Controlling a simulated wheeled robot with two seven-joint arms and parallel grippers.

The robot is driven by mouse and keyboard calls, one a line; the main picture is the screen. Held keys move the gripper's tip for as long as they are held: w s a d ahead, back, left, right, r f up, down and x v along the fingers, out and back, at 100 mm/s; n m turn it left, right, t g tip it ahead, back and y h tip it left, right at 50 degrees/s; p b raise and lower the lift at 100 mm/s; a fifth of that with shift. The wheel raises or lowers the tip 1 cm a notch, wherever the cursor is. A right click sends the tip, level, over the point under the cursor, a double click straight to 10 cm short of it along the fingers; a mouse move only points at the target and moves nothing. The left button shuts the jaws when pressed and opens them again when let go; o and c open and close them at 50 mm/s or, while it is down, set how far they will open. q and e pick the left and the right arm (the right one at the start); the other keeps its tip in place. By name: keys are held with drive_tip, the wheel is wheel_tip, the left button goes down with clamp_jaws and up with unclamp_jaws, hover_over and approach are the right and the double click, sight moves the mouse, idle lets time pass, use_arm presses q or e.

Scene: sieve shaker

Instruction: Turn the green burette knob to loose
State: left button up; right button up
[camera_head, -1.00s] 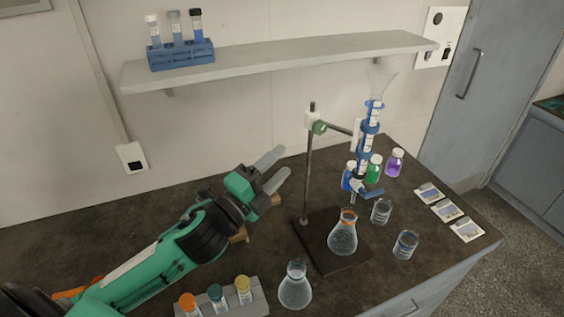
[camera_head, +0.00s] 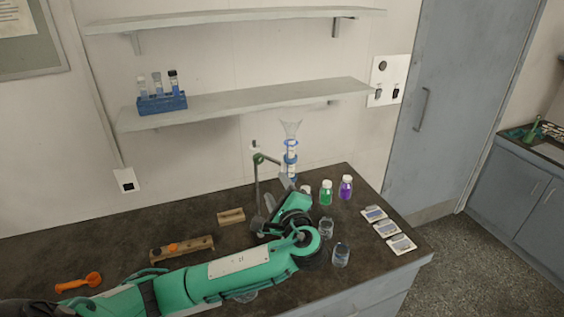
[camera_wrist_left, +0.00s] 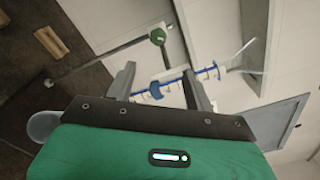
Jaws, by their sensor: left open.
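The green knob (camera_head: 259,158) sits at the top of the burette stand's rod (camera_head: 257,180), beside the upright burette (camera_head: 291,158) with its blue rings and clear funnel top. The knob also shows in the left wrist view (camera_wrist_left: 157,35), beyond and above my fingers and apart from them. My left gripper (camera_wrist_left: 160,86) is open, its two grey fingers spread, with part of the burette (camera_wrist_left: 176,84) in line between them. In the head view, my left gripper (camera_head: 268,203) is low in front of the stand, and my arm hides the stand's base. My right gripper is not in view.
Green (camera_head: 326,193) and purple bottles (camera_head: 346,188) stand behind my wrist. Two beakers (camera_head: 327,229) (camera_head: 341,255) and several flat packets (camera_head: 387,230) are to its right. A wooden block (camera_head: 231,216) and a wooden rack (camera_head: 182,248) lie left. A shelf (camera_head: 240,102) hangs above.

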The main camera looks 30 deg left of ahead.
use_arm(q)
drive_tip(key=p, duration=0.3)
approach(259, 161)
drive_tip(key=p+x, duration=0.3)
drive_tip(key=x, duration=0.5)
drive_tip(key=shift+r, duration=0.15)
drive_tip(key=shift+w+a, duration=0.45)
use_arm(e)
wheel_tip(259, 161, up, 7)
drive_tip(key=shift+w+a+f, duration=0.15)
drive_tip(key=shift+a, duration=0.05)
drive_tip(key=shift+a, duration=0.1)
